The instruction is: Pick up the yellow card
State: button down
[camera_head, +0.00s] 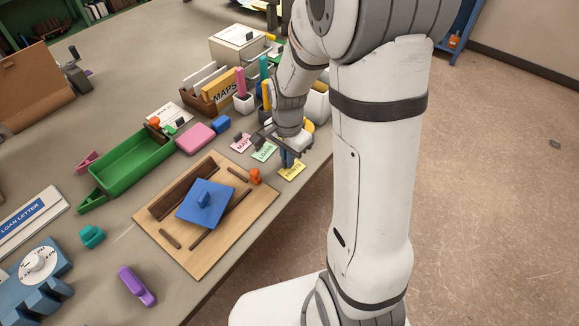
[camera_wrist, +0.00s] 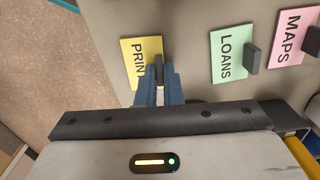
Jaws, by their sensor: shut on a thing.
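The yellow card (camera_head: 292,171) lies near the table's right edge in the head view; its lettering is partly hidden. In the wrist view the yellow card (camera_wrist: 139,52) reads "PRIN", with the rest covered by my fingers. My gripper (camera_head: 288,157) is over the card, its blue fingers (camera_wrist: 158,82) shut on the yellow card's dark upright grip. I cannot tell whether the card is touching the table or just above it.
A green LOANS card (camera_wrist: 229,55) and a pink MAPS card (camera_wrist: 290,40) lie beside it, each with a dark grip. A wooden board (camera_head: 150,225) with a blue plate (camera_head: 206,203) and an orange piece (camera_head: 255,177) is close by. The table edge drops off to the right.

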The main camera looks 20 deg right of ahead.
dwell(0.3)
notch_tip(320, 180, up, 10)
jog(key=c, duration=2.1)
grip_release()
grip_shut()
